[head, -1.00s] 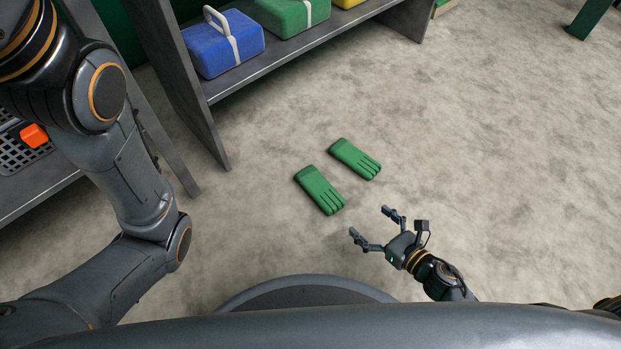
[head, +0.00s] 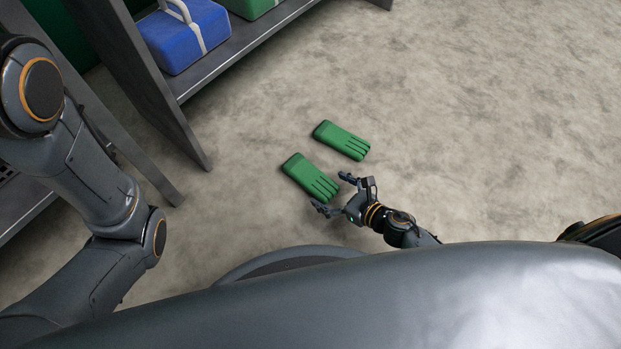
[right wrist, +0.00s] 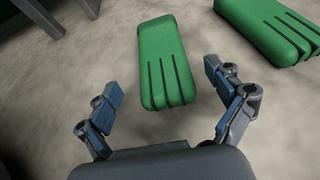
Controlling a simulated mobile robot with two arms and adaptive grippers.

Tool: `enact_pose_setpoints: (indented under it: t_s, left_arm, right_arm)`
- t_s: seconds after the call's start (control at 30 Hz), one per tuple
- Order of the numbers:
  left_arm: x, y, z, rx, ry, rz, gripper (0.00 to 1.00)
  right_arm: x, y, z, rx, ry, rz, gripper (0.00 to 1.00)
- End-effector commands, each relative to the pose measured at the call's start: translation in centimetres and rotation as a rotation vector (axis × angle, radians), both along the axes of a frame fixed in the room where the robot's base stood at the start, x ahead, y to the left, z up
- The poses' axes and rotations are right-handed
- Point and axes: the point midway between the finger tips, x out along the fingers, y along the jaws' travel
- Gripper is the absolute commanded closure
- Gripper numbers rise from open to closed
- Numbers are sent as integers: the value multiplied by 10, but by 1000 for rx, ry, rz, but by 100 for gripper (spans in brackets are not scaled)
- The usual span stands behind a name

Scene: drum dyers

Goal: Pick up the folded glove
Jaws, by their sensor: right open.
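Two green gloves lie flat on the floor, side by side and apart. The nearer glove (head: 310,177) has its finger end toward my right gripper (head: 334,194). In the right wrist view this glove (right wrist: 164,62) lies ahead, between the lines of the two fingers. The other glove (head: 342,140) lies farther off, and it shows at the top right of the right wrist view (right wrist: 268,27). My right gripper (right wrist: 165,98) is open and empty, its fingertips close to the nearer glove's finger end. My left arm is at the left of the head view, its gripper out of frame.
A grey shelf (head: 222,64) at the upper left holds a blue case (head: 184,36) and a green case (head: 250,5). Its upright (head: 140,80) stands left of the gloves. The floor to the right is clear.

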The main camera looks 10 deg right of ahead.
Motion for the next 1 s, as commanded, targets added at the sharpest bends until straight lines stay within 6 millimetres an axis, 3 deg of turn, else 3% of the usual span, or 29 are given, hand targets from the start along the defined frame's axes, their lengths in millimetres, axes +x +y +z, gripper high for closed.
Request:
enact_pose_setpoints:
  t_s: [0.3,0.63,0.9,1.0]
  left_arm:
    - [0,0,-24,1,-1,0,60]
    - [0,0,-25,1,0,0,60]
    - [0,0,-25,1,0,0,60]
    - [0,0,-25,1,0,0,60]
  right_arm:
    - [35,21,-19,0,-4,1,8]
    - [40,25,-20,0,-1,-1,8]
    - [40,25,-20,1,-1,0,63]
    - [40,25,-20,1,-2,0,66]
